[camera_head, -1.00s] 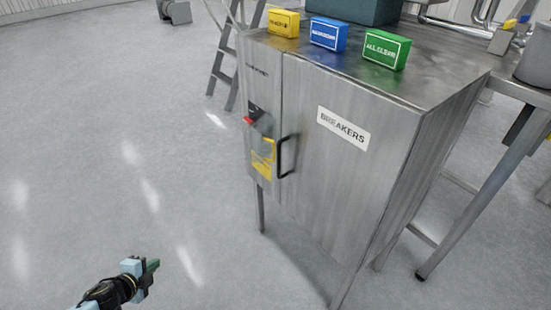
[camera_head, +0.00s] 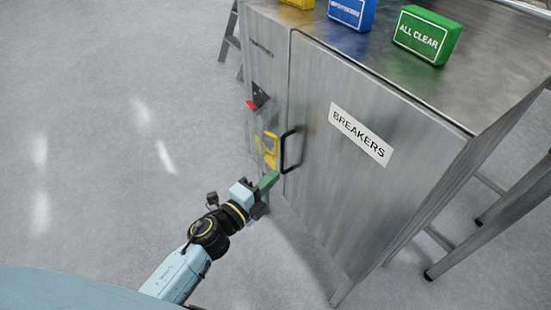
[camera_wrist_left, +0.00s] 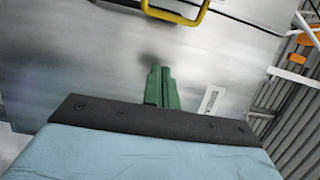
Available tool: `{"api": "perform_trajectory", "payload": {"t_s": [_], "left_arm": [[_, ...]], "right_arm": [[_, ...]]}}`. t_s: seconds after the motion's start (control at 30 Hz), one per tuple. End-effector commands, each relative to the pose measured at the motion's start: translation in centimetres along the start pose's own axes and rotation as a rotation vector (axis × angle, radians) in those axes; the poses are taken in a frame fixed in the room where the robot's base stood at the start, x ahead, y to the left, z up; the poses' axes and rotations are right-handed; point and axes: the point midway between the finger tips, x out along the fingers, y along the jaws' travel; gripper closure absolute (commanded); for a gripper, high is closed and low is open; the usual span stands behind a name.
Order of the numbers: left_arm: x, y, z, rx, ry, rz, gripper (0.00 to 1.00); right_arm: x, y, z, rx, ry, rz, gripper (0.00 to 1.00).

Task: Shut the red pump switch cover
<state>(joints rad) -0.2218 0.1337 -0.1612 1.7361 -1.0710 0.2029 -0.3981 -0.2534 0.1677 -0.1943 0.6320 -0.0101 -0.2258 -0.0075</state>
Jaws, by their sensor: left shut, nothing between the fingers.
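On the narrow left panel of the metal cabinet is a small switch unit with a black part (camera_head: 260,94) and a small red part (camera_head: 252,104). It is too small to tell how the red cover sits. A yellow frame (camera_head: 268,150) is below it on the same panel; a yellow bar (camera_wrist_left: 178,18) also shows at the top of the left wrist view. My left gripper (camera_head: 269,182) has green fingers, shut and empty, just below the yellow frame in the head view. In the left wrist view the fingers (camera_wrist_left: 161,86) are together before a grey surface. My right gripper is not in view.
The cabinet door has a black handle (camera_head: 289,151) close to my left gripper and a BREAKERS label (camera_head: 361,134). A green ALL CLEAR block (camera_head: 427,35) and a blue block (camera_head: 352,12) stand on top.

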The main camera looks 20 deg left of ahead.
Motion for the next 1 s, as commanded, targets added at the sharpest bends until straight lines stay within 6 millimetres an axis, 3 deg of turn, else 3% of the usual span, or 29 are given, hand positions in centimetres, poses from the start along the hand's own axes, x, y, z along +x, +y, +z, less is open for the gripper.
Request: {"api": "perform_trajectory", "payload": {"t_s": [0.03,0.1,0.23,0.33,0.4,0.47,0.7,1.0], "left_arm": [[0.8,-0.1,0.0,0.001,0.001,-0.003,1.00],[2.1,-0.1,0.0,0.002,0.000,-0.003,1.00],[4.8,-0.1,0.0,0.001,0.001,-0.003,1.00],[6.8,-0.1,0.0,0.002,0.000,-0.002,1.00],[8.2,0.0,0.1,0.000,-0.001,-0.003,1.00],[9.3,-0.1,0.0,0.001,0.000,-0.002,1.00],[7.9,0.0,3.2,0.003,0.000,0.001,1.00],[7.7,0.0,3.8,0.001,0.000,0.001,1.00]], "right_arm": [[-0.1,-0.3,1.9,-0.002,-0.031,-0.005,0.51],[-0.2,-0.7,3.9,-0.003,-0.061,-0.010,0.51],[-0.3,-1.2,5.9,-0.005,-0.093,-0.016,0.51],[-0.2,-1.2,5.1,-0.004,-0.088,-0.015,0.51],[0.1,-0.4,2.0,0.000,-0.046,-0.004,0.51],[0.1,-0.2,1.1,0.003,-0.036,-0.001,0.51],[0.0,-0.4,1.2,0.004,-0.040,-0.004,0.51],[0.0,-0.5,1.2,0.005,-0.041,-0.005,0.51]]}}
